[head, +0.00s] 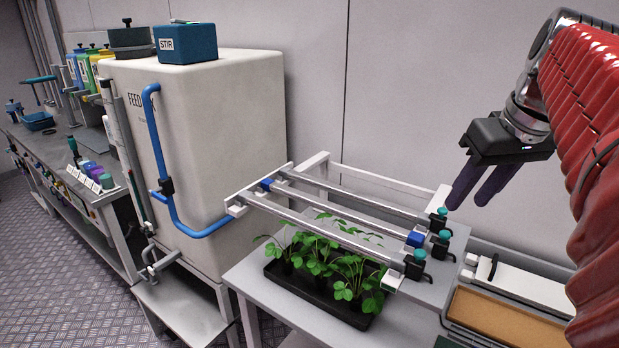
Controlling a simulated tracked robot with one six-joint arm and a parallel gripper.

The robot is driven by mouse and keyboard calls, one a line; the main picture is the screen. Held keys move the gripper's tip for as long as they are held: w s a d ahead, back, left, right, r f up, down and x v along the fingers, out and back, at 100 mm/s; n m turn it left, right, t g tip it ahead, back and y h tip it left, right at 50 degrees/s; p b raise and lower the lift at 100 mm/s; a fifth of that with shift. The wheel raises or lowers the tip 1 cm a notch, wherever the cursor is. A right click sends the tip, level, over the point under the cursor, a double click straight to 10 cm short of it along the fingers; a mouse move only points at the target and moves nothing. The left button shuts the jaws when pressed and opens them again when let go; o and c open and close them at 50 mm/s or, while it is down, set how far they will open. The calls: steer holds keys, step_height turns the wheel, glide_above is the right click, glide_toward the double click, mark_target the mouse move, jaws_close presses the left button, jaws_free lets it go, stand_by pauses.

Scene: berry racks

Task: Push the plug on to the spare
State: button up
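My gripper (469,202) hangs above and to the right of the rail ends. Its two dark purple fingers point down with a gap between them, and nothing shows between them. Several pale rails (340,202) run side by side over the plants. Black fittings with teal tops sit at their right ends: a back one (438,217), a middle one (440,241) and a front one (415,260). A blue collar (416,239) sits near the right end of one rail, and another blue piece (265,184) at the left end. I cannot tell which piece is the plug or the spare.
A black tray (318,302) of green plants stands under the rails on a grey table (245,277). A large beige tank (215,150) with blue pipe (153,140) stands left. A brown-floored tray (500,318) and white-lidded box (525,285) lie right. A crowded bench (60,150) stands far left.

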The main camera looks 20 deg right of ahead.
mark_target(446, 234)
steer(key=shift+s+d+r, duration=0.15)
steer(key=shift+d+r, duration=0.7)
steer(key=shift+d, duration=0.2)
steer(key=shift+f, duration=0.1)
steer(key=x, duration=1.3)
steer(key=shift+d+f, duration=0.1)
steer(key=shift+f, duration=0.25)
jaws_close()
